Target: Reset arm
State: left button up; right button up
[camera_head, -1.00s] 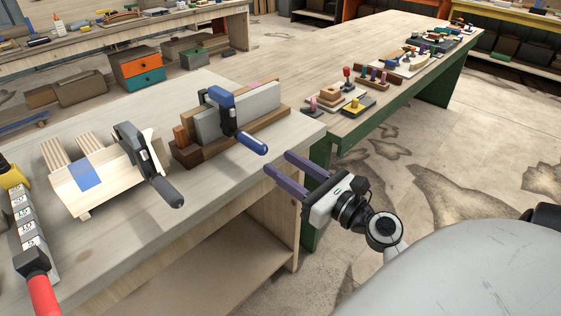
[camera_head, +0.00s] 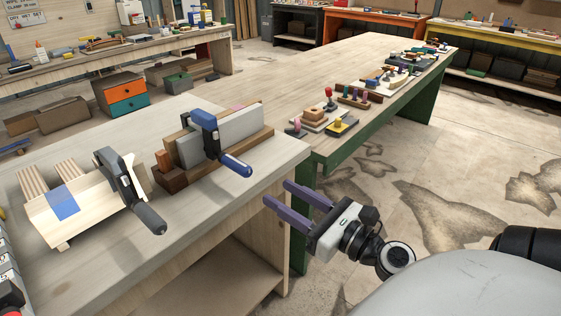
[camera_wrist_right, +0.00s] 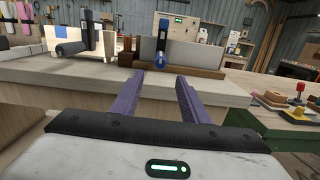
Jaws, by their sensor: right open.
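My right gripper (camera_head: 276,195) is open and empty, with two purple fingers. It hangs in the air just off the front right edge of the near workbench (camera_head: 110,285). In the right wrist view its fingers (camera_wrist_right: 157,85) point toward the bench with nothing between them. A blue clamp (camera_head: 212,140) sits on a grey board (camera_head: 240,130) in a wooden holder. My left gripper is not in view.
A green-legged table (camera_head: 335,155) with several small coloured pieces stands beyond the bench's right end. An orange and teal drawer box (camera_head: 122,94) stands at the back left. Open floor (camera_head: 430,200) lies to the right.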

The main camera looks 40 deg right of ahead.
jog(key=s+a+f+n+g, duration=0.1)
jog(key=a+f+n+g, duration=0.1)
jog(key=a+f+n, duration=0.35)
jog(key=s+a+f+n+g+y, duration=0.1)
jog(key=a+f+n+g, duration=0.1)
jog(key=f+n, duration=0.55)
jog(key=s+a+f+n+g, duration=0.1)
jog(key=a+f+n+g, duration=0.15)
jog(key=f+n, duration=0.35)
jog(key=s+a+f+n+g, duration=0.1)
jog(key=s+a+f+n, duration=0.3)
jog(key=n, duration=0.5)
jog(key=s+a+f+n+g, duration=0.2)
jog(key=s+a+f+n, duration=0.3)
jog(key=f+n, duration=0.3)
jog(key=shift+a+n, duration=0.45)
jog(key=shift+n, duration=0.15)
jog(key=shift+f, duration=0.1)
